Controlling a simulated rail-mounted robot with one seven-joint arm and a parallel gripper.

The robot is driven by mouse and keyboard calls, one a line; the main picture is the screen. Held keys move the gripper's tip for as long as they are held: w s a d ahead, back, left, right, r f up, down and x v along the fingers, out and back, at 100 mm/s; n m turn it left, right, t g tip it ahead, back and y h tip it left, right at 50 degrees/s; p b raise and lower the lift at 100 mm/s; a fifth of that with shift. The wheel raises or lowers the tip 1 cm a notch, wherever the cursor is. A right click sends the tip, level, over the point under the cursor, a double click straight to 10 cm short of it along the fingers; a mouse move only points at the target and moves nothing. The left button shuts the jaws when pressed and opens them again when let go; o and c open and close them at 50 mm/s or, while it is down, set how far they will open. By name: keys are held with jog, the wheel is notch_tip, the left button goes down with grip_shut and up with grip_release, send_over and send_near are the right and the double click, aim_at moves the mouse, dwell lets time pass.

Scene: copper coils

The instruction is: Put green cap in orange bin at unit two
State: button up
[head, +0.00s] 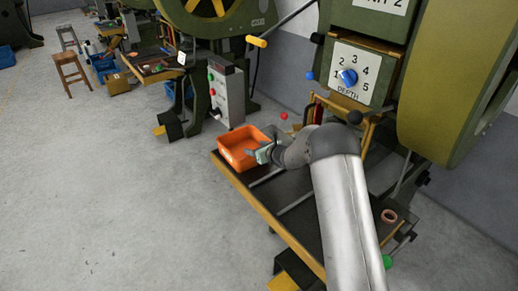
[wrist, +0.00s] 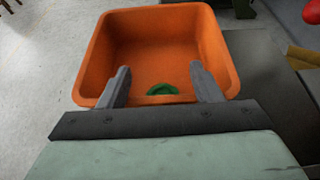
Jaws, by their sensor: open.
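The orange bin (head: 229,157) stands at the left end of the dark bench by the machine with the unit 2 sign (head: 384,3). It fills the upper middle of the wrist view (wrist: 155,35). The green cap (wrist: 162,89) shows in the wrist view inside the bin, low by its near wall, with its lower part hidden. My gripper (wrist: 160,70) is open and empty, its two fingers apart over the bin's near side. In the head view my gripper (head: 262,152) is at the bin's right side. I cannot make out the cap there.
A copper-coloured ring (head: 389,216) lies on the bench at the right, near a green ball (head: 387,262). A grey control box (head: 226,95) stands behind the bin. A depth dial panel (head: 352,75) is above the bench.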

jog(key=shift+s+r+p, duration=0.15)
jog(key=shift+r+p, duration=0.2)
jog(key=shift+p, duration=0.5)
jog(key=b+v, duration=0.1)
jog(key=v, duration=1.1)
jog(key=shift+r+b, duration=0.15)
jog(key=shift+b, duration=0.15)
jog(key=shift+a, duration=0.1)
jog(key=s+a+r+n+g, duration=0.1)
jog(key=s+r+n+g, duration=0.15)
jog(key=s+n, duration=0.35)
jog(key=s+a+r+n+g+p, duration=0.1)
jog(key=s+r+n+g, duration=0.1)
jog(key=s+r+n, duration=0.35)
jog(key=s+a+r+n+g, duration=0.1)
jog(key=s+r+n+g, duration=0.15)
jog(key=s, duration=0.65)
jog(key=s+d+n+g+h, duration=0.1)
jog(key=s+d+n+h, duration=0.3)
jog(key=s, duration=0.7)
jog(key=s+d+n+g+h+p, duration=0.1)
jog(key=s+d+n+h, duration=0.3)
jog(key=s+d+n, duration=0.5)
jog(key=shift+s+d+r+n+g, duration=0.25)
jog(key=shift+s+g, duration=0.35)
jog(key=shift+s, duration=0.3)
jog(key=shift+f, duration=0.1)
